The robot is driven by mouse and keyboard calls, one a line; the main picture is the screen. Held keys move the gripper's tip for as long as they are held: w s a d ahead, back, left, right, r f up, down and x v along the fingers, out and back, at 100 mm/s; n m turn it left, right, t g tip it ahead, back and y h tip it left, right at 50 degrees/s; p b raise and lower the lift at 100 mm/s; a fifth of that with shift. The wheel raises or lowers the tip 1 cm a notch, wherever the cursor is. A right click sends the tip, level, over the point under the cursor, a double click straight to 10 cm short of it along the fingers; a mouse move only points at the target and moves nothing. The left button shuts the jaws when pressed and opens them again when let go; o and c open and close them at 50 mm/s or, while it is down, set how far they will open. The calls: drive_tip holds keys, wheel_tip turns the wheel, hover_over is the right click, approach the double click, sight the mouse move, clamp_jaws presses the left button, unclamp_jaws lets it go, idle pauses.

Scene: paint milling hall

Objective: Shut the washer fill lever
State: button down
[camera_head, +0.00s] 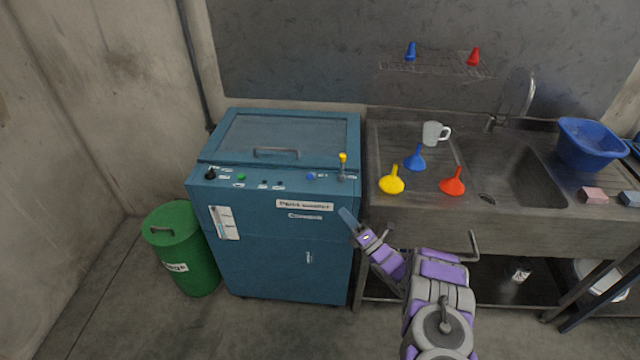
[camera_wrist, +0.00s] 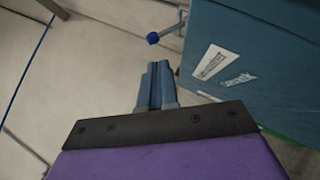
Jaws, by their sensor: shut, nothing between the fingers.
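The blue paint washer (camera_head: 270,225) stands left of the sink, with a lid on top and a control strip along its front top edge. A lever with a yellow grip (camera_head: 343,158) stands upright at the strip's right end. I cannot read its label. My gripper (camera_head: 348,216) is shut and empty, near the washer's front right corner and below the lever in the picture. In the wrist view the shut fingers (camera_wrist: 157,86) point toward a blue ball knob (camera_wrist: 152,38) on a metal rod beside the washer body (camera_wrist: 255,50), apart from it.
Other knobs (camera_head: 310,176) sit on the strip. Yellow (camera_head: 391,182), blue (camera_head: 415,160) and red (camera_head: 452,183) funnels and a white mug (camera_head: 434,133) stand on the drainboard to the right. A green bin (camera_head: 182,250) stands left. The floor before the washer is clear.

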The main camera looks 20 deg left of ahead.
sight(318, 187)
drive_tip(key=shift+n+y, duration=0.5)
drive_tip(key=b+x, duration=0.1)
drive_tip(key=x, duration=0.3)
drive_tip(key=b+x, duration=0.1)
drive_tip(key=x, duration=0.3)
drive_tip(key=s+b+x, duration=0.1)
drive_tip(key=b+x, duration=0.1)
drive_tip(key=x, duration=0.2)
drive_tip(key=shift+w+a+r, duration=0.1)
drive_tip(key=shift+w+a, duration=0.05)
drive_tip(key=shift+a, duration=0.3)
drive_tip(key=shift+a+g, duration=0.2)
drive_tip(key=shift+g, duration=0.1)
